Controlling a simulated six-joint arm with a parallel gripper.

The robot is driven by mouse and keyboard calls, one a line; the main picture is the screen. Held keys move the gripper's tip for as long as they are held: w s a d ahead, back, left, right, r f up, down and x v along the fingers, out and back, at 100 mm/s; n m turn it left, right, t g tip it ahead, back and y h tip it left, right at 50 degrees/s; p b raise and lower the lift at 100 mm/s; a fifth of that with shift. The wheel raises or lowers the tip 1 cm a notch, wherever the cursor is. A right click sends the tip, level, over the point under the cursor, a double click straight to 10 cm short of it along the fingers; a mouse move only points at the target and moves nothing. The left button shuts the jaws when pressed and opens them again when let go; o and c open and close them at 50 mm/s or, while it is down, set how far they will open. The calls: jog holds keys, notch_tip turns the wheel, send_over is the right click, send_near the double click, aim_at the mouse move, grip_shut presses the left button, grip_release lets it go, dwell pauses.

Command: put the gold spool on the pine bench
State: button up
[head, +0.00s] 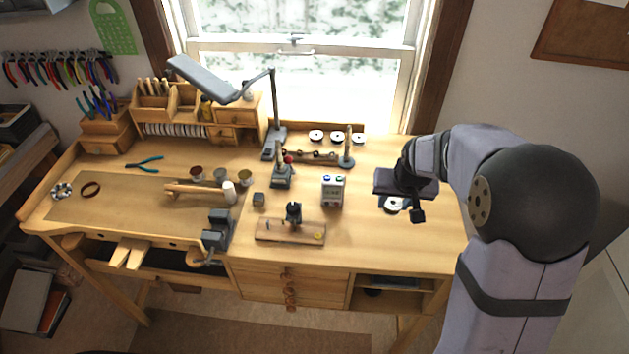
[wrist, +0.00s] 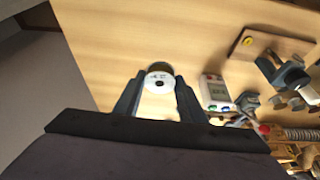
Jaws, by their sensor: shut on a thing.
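My gripper (head: 400,207) is over the right part of the pine bench (head: 430,245). In the wrist view its two fingers (wrist: 158,86) stand on either side of a round spool (wrist: 158,79) and are shut on it. The spool has a white label face with a hole in the middle and a darker rim; its gold colour is hard to make out. In the head view the spool (head: 393,203) shows just below my gripper, partly hidden by it. I cannot tell whether it touches the bench top. The bench also shows in the wrist view (wrist: 110,45).
A small meter (head: 333,191) and a wooden board with a clamp (head: 290,232) stand left of my gripper. The bench top around my gripper is clear.

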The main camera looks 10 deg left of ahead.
jog(key=shift+s+a+r+n, duration=0.1)
jog(key=shift+s+r+n, duration=0.15)
jog(key=shift+r+n, duration=0.05)
jog(key=w+a+f+n+y+b, duration=0.1)
jog(key=w+a+n+b, duration=0.4)
jog(key=w+a, duration=1.1)
jog(key=shift+w+a+f+y+b, duration=0.15)
jog(key=shift+w+a+y+b, duration=0.3)
jog(key=shift+a+b, duration=1.3)
jog(key=shift+s+a+f+p, duration=0.1)
jog(key=shift+a+p, duration=0.35)
jog(key=shift+p, duration=0.05)
jog(key=shift+f+p, duration=1.35)
jog(key=shift+f, duration=3.55)
jog(key=shift+f, duration=0.1)
